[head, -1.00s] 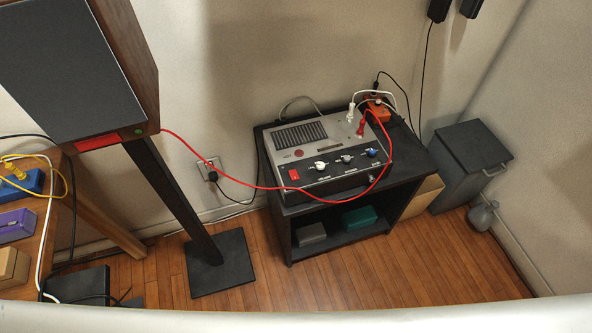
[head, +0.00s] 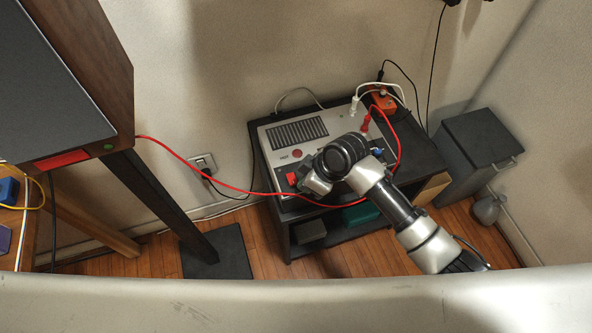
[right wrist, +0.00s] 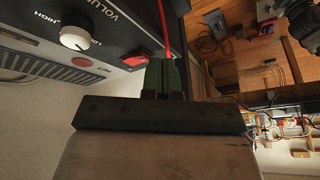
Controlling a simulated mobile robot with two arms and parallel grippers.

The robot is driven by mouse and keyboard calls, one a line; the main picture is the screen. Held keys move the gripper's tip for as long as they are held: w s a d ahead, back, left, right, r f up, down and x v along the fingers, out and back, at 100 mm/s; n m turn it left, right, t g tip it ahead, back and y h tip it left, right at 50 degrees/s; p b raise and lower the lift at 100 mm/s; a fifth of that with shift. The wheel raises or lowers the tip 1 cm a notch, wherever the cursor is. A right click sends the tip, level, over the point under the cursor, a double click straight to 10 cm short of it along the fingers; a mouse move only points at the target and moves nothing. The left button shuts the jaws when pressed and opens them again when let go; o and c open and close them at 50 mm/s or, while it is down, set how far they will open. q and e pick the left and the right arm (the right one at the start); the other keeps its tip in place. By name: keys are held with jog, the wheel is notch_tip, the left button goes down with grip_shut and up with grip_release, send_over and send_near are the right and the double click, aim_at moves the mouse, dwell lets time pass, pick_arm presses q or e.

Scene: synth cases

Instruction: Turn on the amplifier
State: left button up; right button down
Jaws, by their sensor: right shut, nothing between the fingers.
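The amplifier (head: 276,135) is a grey and black unit with a grille, knobs and a red rocker switch (head: 291,179) at its front left. In the right wrist view the switch (right wrist: 133,58) shows just left of my fingertips. A round red lamp or button (head: 297,154) sits behind it, also in the wrist view (right wrist: 83,63). I cannot tell whether it is lit. My right gripper (right wrist: 165,72) is shut and empty, close beside the switch; I cannot tell if they touch. My arm hides most of the knobs in the head view. My left gripper is out of view.
The amplifier stands on a black cabinet (head: 428,159). A red cable (head: 240,189) droops across its front and passes near my fingers. A dark bin (head: 480,150) stands at right. A wall socket (head: 203,162) is behind.

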jog(key=w+a+r+n+g, duration=0.1)
jog(key=w+r+n, duration=0.25)
jog(key=r, duration=0.25)
notch_tip(320, 180, up, 5)
jog(key=n+g+h, duration=0.1)
jog(key=n+h, duration=0.1)
jog(key=n, duration=0.2)
send_over(294, 183)
jog(key=w+d, duration=0.2)
jog(key=d, duration=0.1)
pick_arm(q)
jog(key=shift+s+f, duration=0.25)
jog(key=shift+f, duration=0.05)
pick_arm(e)
jog(key=shift+w+r+n+g, duration=0.1)
jog(key=shift+r+n+g, duration=0.25)
jog(key=shift+r, duration=0.15)
jog(key=x, duration=1.2)
jog(key=shift+w+d+f, duration=0.1)
jog(key=shift+d+f, duration=0.25)
jog(key=shift+f, duration=0.75)
jog(key=shift+s+d+f, duration=0.1)
jog(key=shift+s+f, duration=0.15)
jog(key=shift+f, duration=0.1)
pick_arm(q)
jog(key=shift+b, duration=0.3)
pick_arm(e)
jog(key=shift+w, duration=0.1)
